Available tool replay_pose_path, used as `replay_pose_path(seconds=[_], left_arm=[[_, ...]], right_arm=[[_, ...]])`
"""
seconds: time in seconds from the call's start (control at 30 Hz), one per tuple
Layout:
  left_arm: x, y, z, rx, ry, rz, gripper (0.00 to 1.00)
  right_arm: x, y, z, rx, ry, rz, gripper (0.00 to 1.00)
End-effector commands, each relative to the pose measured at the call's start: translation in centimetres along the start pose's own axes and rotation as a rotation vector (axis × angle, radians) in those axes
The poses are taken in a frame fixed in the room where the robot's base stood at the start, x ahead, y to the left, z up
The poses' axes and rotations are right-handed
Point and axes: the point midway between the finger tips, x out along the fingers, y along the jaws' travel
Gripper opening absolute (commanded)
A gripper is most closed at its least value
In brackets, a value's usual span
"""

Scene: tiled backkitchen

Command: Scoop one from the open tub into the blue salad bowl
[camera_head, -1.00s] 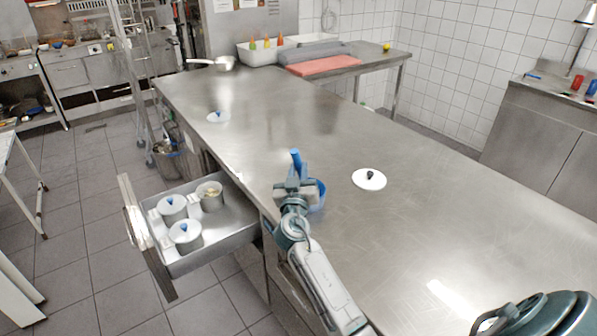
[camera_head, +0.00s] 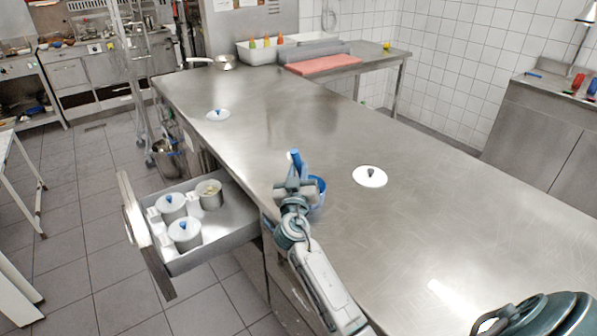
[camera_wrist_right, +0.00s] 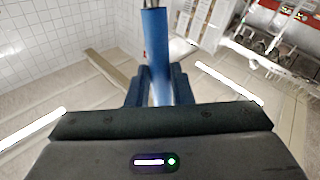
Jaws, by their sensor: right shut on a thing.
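My right gripper (camera_head: 294,188) is shut on a blue handle (camera_head: 295,161), which stands up from the jaws beside the drawer-side edge of the steel table. The handle also shows between the fingers in the right wrist view (camera_wrist_right: 155,55); its lower end is hidden. The blue salad bowl (camera_head: 319,190) is on the table just behind and right of the gripper, partly covered by it. The open tub (camera_head: 209,199), with pale pieces inside, stands in the pulled-out drawer, left of the gripper. My left gripper is not in view.
Two lidded tubs (camera_head: 172,212) (camera_head: 186,241) share the drawer (camera_head: 225,232) with the open one. White lids lie on the table at the right (camera_head: 370,177) and farther back (camera_head: 218,114). The middle of the table is clear.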

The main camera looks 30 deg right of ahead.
Motion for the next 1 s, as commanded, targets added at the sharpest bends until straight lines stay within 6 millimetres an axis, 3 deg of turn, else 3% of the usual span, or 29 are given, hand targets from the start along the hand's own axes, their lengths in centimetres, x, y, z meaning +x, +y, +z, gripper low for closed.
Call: replay_pose_path(seconds=[1.0], left_arm=[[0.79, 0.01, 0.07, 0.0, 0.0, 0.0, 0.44]], right_arm=[[-0.11, -0.11, 0.53, 0.0, -0.003, 0.0, 0.0]])
